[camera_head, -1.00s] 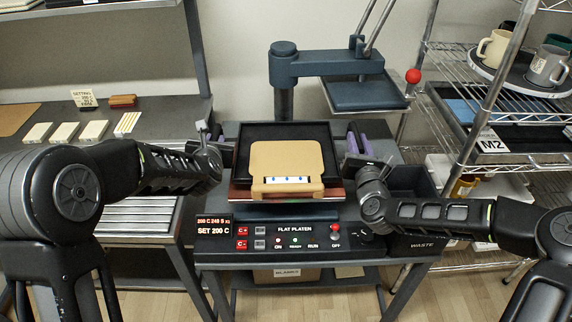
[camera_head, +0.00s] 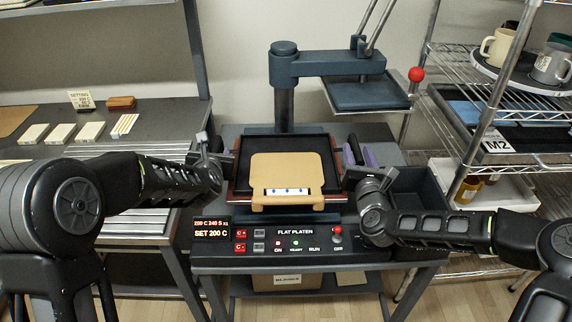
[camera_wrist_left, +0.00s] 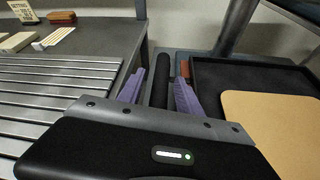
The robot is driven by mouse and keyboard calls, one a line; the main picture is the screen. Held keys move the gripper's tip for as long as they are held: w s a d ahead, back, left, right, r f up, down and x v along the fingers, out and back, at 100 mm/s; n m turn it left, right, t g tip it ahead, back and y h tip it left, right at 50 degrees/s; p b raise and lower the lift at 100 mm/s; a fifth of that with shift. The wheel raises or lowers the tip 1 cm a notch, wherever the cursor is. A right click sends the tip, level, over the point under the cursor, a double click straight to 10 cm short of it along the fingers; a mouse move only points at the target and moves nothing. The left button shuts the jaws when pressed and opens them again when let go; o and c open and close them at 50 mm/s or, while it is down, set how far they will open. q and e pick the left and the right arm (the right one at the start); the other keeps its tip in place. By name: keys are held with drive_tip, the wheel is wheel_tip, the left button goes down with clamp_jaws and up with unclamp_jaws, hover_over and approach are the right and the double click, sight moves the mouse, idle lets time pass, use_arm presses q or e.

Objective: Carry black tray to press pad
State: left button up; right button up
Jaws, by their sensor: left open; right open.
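The black tray (camera_head: 244,145) lies flat on the reddish-brown press pad (camera_head: 237,173), whose rim shows around it. A tan board (camera_head: 287,172) lies on the tray; it also shows in the left wrist view (camera_wrist_left: 280,120). My left gripper (camera_wrist_left: 160,88) is open at the tray's left side. Its purple fingers stand on either side of a dark bar, which looks like the tray's side handle. My right gripper (camera_head: 360,157) is open at the tray's right side, with a dark bar between its purple fingers. My left fingers are mostly hidden in the head view.
The raised press head (camera_head: 367,95) hangs behind the pad. The control panel (camera_head: 280,238) is in front. A dark waste bin (camera_head: 412,190) stands to the right, beside a wire shelf with mugs (camera_head: 497,47). Pale blocks (camera_head: 60,133) lie on the left bench.

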use_arm(q)
drive_tip(key=shift+s+r, duration=0.1)
drive_tip(key=v, duration=1.1)
drive_tip(key=shift+s, duration=0.4)
drive_tip(key=shift+d, duration=0.1)
use_arm(e)
drive_tip(key=s, duration=1.2)
drive_tip(key=shift+d, duration=0.3)
